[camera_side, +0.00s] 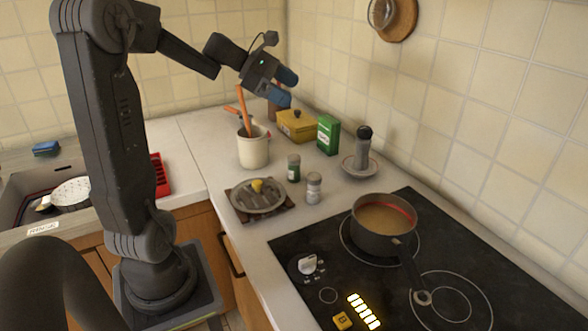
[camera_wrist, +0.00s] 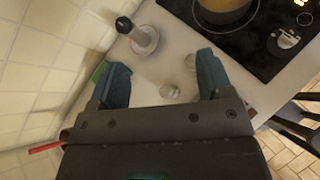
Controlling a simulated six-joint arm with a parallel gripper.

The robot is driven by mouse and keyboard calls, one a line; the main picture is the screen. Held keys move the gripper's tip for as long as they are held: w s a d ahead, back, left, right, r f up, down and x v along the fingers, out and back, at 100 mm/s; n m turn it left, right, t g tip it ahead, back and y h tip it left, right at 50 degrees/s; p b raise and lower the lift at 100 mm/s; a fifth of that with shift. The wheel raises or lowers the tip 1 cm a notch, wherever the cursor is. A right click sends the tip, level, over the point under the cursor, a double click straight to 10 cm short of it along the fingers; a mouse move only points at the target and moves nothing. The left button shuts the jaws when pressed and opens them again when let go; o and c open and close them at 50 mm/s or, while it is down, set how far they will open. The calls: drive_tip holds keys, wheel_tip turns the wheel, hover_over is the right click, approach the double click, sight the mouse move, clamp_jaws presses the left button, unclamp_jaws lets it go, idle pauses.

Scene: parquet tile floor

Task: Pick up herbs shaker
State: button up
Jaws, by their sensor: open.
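The herbs shaker (camera_side: 294,168), a small jar with a green label and dark green lid, stands upright on the counter. In the wrist view, what appears to be its round top (camera_wrist: 169,91) lies between my fingers in the picture. Beside it, nearer the stove, stands a similar shaker (camera_side: 313,188) with a grey top, also seen in the wrist view (camera_wrist: 190,62). My gripper (camera_side: 284,87) is open and empty, high above the counter and apart from both shakers. Its two blue fingers also show in the wrist view (camera_wrist: 163,75).
A utensil crock (camera_side: 253,150), green box (camera_side: 328,136), yellow container (camera_side: 297,126) and a mill (camera_side: 363,148) on a saucer (camera_side: 348,164) stand around the shakers. A grey dish (camera_side: 246,200) lies in front. A pot (camera_side: 371,236) sits on the black stove (camera_side: 300,239).

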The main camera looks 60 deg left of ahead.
drive_tip(key=a+n+t+y, duration=0.1)
drive_tip(key=a+n+t, duration=0.1)
drive_tip(key=a+n, duration=0.45)
drive_tip(key=m, duration=0.1)
approach(294, 165)
drive_tip(key=w+f, duration=0.2)
drive_tip(key=w, duration=0.1)
drive_tip(key=shift+a+f+t, duration=0.25)
drive_tip(key=shift+a+t, duration=0.05)
drive_tip(key=shift+a, duration=0.05)
drive_tip(key=shift+w+d+f, duration=0.1)
drive_tip(key=shift+w+f, duration=0.15)
drive_tip(key=x, duration=0.6)
drive_tip(key=shift+w+d+f, duration=0.1)
drive_tip(key=shift+w+f, duration=0.05)
drive_tip(key=shift+w, duration=0.2)
drive_tip(key=c, duration=1.1)
